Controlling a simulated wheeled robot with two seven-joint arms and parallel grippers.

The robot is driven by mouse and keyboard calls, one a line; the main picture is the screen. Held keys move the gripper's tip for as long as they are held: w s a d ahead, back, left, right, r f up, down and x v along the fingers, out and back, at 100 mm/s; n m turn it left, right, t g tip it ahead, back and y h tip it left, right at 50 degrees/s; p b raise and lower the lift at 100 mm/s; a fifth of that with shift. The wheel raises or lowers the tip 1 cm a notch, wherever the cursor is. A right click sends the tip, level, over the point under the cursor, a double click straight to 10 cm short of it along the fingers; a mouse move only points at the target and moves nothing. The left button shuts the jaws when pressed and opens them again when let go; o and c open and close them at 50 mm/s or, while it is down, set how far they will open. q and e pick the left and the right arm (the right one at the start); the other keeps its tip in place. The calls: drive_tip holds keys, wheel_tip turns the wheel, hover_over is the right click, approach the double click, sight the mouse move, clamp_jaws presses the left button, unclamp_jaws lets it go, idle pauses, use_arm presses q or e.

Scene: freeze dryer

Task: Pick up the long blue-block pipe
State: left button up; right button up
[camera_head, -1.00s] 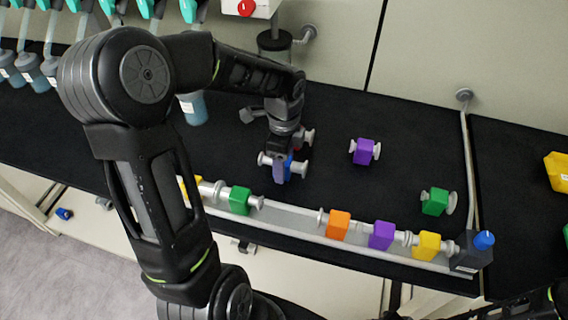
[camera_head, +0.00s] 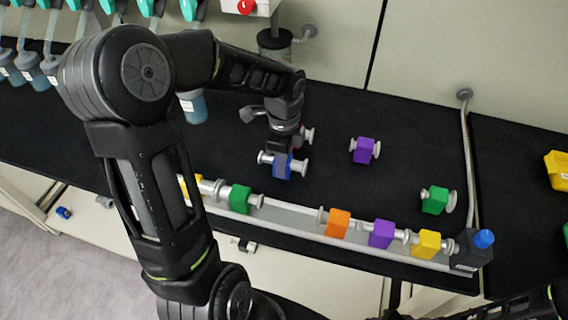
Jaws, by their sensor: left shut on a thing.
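The blue-block pipe (camera_head: 288,169) has a blue block with grey flanged ends. It is at the black bench's middle, behind the grey rail. My left gripper (camera_head: 282,158) points down over it and is shut on its blue block. The gripper hides part of the block. Whether the pipe touches the bench is hard to tell. My right gripper is out of view; only a part of my right arm shows at the bottom right corner.
A red-block pipe (camera_head: 307,136) is close behind the gripper, partly hidden. A purple-block pipe (camera_head: 364,150) and a green-block pipe (camera_head: 434,200) lie to the right. The grey rail (camera_head: 290,220) in front holds several coloured pipes. Bare bench lies around the purple pipe.

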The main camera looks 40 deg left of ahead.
use_arm(q)
clamp_jaws()
idle(0.4)
wheel_tip(320, 180, up, 10)
drive_tip(key=shift+r+b, duration=0.1)
drive_tip(key=shift+b, duration=0.35)
idle(0.5)
